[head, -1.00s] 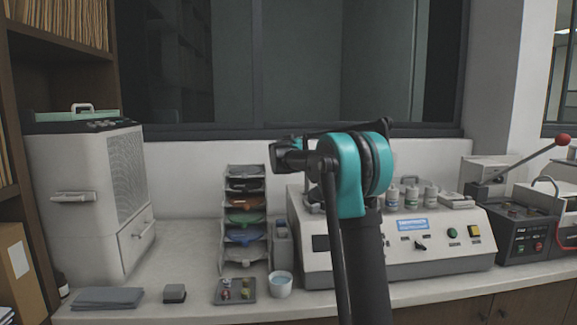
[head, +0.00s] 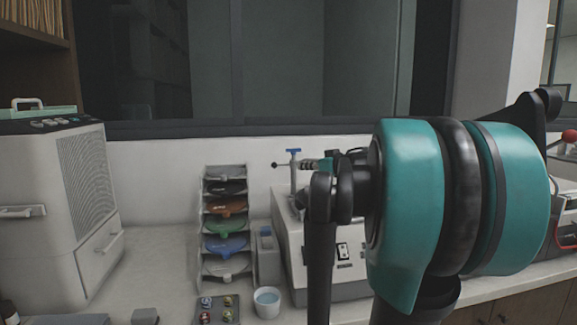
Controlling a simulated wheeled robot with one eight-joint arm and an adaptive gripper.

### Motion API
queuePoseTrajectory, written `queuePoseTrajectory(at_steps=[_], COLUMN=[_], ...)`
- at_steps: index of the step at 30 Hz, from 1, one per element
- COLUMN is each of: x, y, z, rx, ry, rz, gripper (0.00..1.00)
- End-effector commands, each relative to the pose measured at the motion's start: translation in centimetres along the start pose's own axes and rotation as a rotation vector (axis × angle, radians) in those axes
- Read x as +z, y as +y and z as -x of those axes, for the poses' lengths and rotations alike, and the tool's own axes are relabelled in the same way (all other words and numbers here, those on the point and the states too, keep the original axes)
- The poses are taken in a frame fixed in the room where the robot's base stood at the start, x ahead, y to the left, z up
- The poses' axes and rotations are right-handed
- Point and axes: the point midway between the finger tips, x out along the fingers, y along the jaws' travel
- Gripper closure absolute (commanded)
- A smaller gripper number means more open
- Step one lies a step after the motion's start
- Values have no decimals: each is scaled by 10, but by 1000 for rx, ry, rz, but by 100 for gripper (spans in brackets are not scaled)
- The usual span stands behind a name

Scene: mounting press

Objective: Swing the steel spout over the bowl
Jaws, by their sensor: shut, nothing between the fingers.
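A thin steel post with a blue T-handle (head: 294,152) rises from the back left of the pale machine (head: 290,235) in the head view. A slim bar with a dark knob, seemingly the steel spout (head: 281,165), reaches left from the post. The bowl cannot be made out; my arm covers most of the machine's top. The end of my arm, with my gripper (head: 309,166), shows small and partly covered beside the post, at about the bar's height. It looks shut and empty. Whether it touches the post or the spout, I cannot tell.
A rack of coloured discs (head: 225,225) stands left of the machine. A large white cabinet (head: 60,215) is at left. Bare counter (head: 155,260) lies between.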

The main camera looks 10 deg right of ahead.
Motion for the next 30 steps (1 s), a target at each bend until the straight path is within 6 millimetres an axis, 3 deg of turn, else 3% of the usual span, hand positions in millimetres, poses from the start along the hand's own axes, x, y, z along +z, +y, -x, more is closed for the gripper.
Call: queuePoseTrajectory(at_steps=[18,24,30], x=[-1,-1,-1], y=[0,0,0], z=[-109,-131,-137], rx=[-3,-1,1], ry=[1,1,1], rz=[1,1,1], gripper=[100,100,100])
